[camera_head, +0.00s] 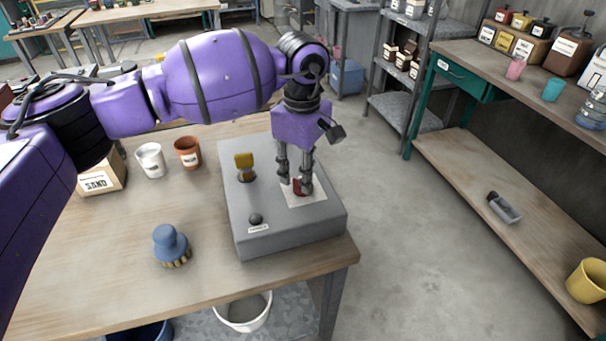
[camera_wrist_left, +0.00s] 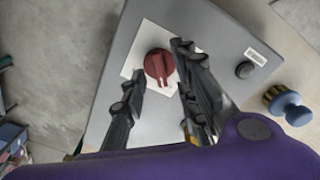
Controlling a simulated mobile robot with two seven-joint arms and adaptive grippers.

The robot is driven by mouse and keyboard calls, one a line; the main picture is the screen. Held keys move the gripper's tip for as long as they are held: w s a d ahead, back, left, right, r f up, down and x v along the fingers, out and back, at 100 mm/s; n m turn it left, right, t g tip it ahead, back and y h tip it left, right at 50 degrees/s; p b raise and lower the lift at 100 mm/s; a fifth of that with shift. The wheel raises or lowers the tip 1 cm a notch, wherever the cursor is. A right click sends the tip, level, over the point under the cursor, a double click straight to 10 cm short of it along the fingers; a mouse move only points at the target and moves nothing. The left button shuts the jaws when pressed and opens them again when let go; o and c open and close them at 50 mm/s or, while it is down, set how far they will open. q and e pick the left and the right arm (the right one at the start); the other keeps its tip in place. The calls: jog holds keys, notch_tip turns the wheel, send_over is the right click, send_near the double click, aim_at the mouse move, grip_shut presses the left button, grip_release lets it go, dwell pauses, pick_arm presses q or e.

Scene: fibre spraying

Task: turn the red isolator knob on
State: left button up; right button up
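The red isolator knob (camera_head: 303,187) sits on a white plate (camera_head: 318,194) on top of a grey control box (camera_head: 283,240). In the left wrist view the knob (camera_wrist_left: 159,66) is round with a raised grip bar across it. My left gripper (camera_head: 294,188) points down over the knob, with its two fingers apart. In the left wrist view the fingers of this gripper (camera_wrist_left: 157,72) lie on either side of the knob's lower part. I cannot tell whether they touch it. My right gripper is not in view.
The box also carries a yellow switch (camera_head: 245,165) and a black button (camera_head: 256,218). A blue brush (camera_head: 170,245), a white cup (camera_head: 150,160), a terracotta pot (camera_head: 188,153) and a sand box (camera_head: 101,178) stand on the wooden table (camera_head: 105,273). Open floor lies to the right.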

pick_arm(q)
jog(key=shift+f, duration=0.75)
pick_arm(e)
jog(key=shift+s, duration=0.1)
pick_arm(q)
grip_shut()
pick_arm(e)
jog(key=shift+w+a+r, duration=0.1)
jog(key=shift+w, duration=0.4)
